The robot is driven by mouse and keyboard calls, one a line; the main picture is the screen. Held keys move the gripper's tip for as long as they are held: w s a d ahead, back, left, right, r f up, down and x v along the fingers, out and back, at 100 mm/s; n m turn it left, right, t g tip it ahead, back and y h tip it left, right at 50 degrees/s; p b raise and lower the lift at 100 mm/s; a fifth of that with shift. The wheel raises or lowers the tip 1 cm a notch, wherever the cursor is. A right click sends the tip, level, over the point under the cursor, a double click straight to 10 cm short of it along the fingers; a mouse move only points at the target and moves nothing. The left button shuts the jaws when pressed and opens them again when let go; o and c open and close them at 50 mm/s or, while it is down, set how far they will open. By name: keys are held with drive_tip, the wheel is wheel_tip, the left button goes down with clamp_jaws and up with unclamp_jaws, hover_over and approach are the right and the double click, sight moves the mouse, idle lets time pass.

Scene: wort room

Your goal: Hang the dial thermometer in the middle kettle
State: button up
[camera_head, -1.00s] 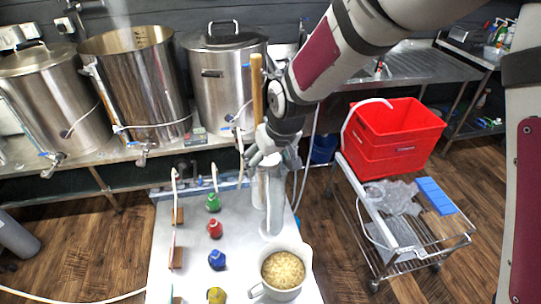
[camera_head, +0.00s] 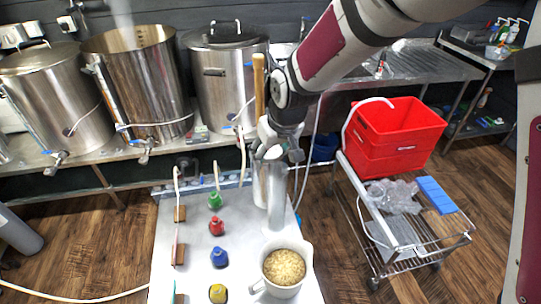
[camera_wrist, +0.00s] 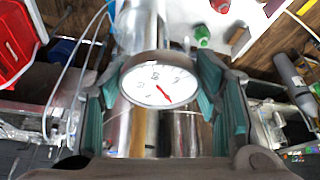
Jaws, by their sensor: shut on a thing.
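My gripper (camera_head: 275,154) points down over the worktable, and in the wrist view its green-padded fingers (camera_wrist: 163,98) are on both sides of the dial thermometer. My gripper is shut on the dial thermometer (camera_wrist: 158,84), which has a round white face and a red pointer. Its stem is hidden. In the head view the thermometer cannot be made out clearly. A tall steel cylinder (camera_head: 275,205) stands just below my gripper. The middle kettle (camera_head: 140,85) is open-topped, on the back bench, left of and behind my gripper.
Lidded kettles stand on the left (camera_head: 55,95) and right (camera_head: 225,80). On the worktable (camera_head: 200,275) are a jug of grain (camera_head: 284,268) and several coloured bottles, including a green one (camera_head: 215,200). A red crate (camera_head: 395,135) sits on a wire cart to the right.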

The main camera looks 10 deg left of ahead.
drive_tip(key=shift+r+p, duration=0.7)
drive_tip(key=shift+r, duration=1.9)
drive_tip(key=shift+w+d+r+p, duration=0.1)
drive_tip(key=shift+d+r+p, duration=0.1)
drive_tip(key=shift+r, duration=0.55)
drive_tip(key=shift+w+d+r+p, duration=0.1)
drive_tip(key=shift+d+r+p, duration=0.1)
drive_tip(key=shift+r, duration=0.5)
wheel_tip(320, 180, up, 21)
drive_tip(key=p, duration=0.3)
drive_tip(key=shift+f, duration=0.2)
